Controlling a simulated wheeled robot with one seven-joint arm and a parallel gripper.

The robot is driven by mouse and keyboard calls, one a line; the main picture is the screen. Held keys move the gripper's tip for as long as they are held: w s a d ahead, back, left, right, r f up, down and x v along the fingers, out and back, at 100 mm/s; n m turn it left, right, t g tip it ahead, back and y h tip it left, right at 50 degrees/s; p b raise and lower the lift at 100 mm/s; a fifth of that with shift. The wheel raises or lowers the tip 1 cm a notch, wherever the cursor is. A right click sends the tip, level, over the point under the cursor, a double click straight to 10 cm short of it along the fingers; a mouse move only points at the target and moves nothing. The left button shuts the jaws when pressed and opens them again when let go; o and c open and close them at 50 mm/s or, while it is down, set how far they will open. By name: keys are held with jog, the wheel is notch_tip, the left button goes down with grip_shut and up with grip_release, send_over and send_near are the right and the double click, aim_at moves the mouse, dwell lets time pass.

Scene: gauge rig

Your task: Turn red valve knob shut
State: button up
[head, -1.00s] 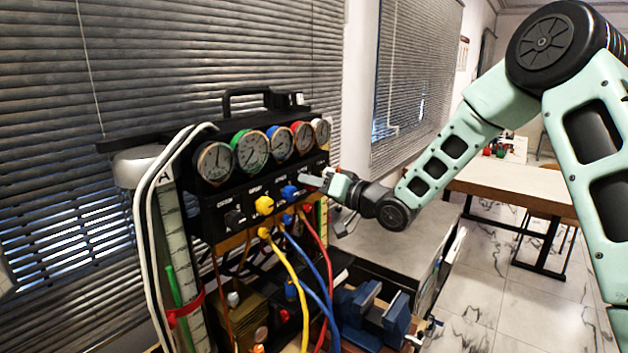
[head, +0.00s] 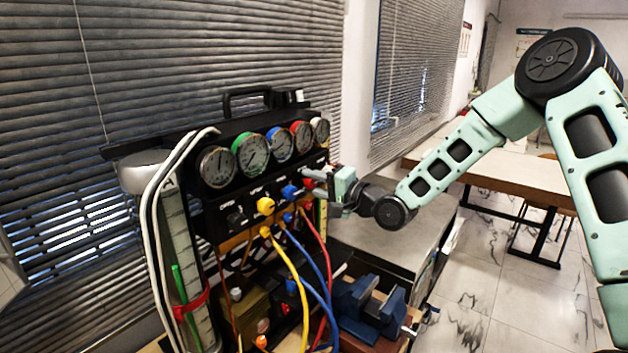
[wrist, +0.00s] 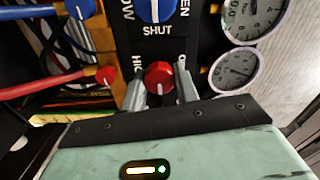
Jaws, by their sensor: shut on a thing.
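The red valve knob (wrist: 158,77) is on the black panel in the wrist view, with a pale mark on its face. My gripper (wrist: 160,88) has one finger on each side of the knob and is shut on it. A partly hidden label beside the red knob starts with "HI". The word "SHUT" shows below the blue knob (wrist: 155,8).
A yellow knob (head: 265,205) and a blue knob (head: 290,192) are left of my gripper. Several gauges (head: 254,151) line the rig's top. Yellow, blue and red hoses (head: 320,250) hang below. A blue vise (head: 360,305) stands under the panel.

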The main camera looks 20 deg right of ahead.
dwell(0.6)
jog(key=o, duration=1)
jog(key=shift+c, duration=0.2)
jog(key=shift+s+d, duration=0.1)
jog(key=b+v, duration=0.4)
jog(key=v, duration=1.3)
